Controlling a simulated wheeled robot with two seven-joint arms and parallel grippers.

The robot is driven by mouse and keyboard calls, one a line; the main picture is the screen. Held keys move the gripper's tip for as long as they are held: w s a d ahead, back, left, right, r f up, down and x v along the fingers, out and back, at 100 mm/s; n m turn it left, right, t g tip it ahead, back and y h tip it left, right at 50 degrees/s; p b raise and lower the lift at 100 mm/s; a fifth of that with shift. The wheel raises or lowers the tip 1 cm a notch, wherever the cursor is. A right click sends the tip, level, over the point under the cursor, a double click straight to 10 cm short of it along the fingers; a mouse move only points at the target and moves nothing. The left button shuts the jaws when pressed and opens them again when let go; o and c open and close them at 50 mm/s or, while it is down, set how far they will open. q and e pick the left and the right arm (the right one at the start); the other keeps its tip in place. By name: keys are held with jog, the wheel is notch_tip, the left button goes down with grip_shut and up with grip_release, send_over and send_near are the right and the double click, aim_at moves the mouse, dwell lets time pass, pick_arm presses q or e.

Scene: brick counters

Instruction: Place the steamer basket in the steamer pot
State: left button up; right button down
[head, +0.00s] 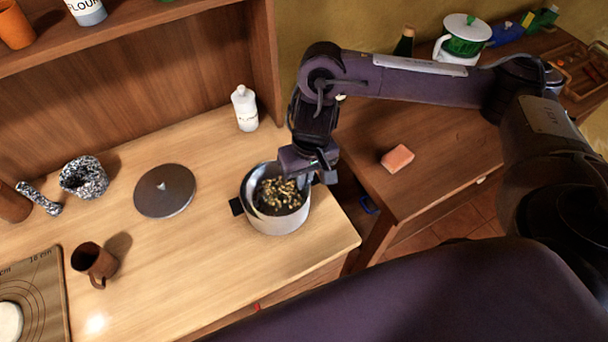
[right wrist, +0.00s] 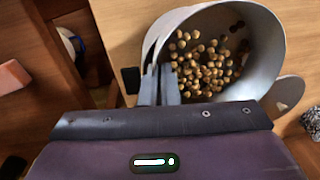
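The steamer pot (head: 283,225), a grey metal pot with dark side handles, stands near the counter's right end. The steamer basket (right wrist: 264,55), grey and holding many chickpea-like balls, sits at least partly inside the pot's rim; the pot's wall also shows beside it in the right wrist view (right wrist: 163,32). I cannot tell whether the basket rests on the bottom. My right gripper (head: 308,181) is over the pot's right rim. In the right wrist view, its fingers (right wrist: 160,84) are close together at the basket's near wall and appear shut on it. My left gripper is out of view.
A round grey lid (head: 165,191) lies left of the pot. A brown mug (head: 94,262), a speckled mortar (head: 84,178) and a white bottle (head: 245,108) stand on the same counter. A gap separates it from the right counter, where an orange sponge (head: 397,158) lies.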

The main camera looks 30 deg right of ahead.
jog(key=shift+f, duration=0.15)
jog(key=c, duration=1.7)
grip_release()
jog(key=r, duration=0.4)
jog(key=d+r+p, duration=0.1)
jog(key=r, duration=0.3)
jog(key=r+p, duration=0.1)
jog(key=r, duration=0.4)
jog(key=shift+d, duration=0.15)
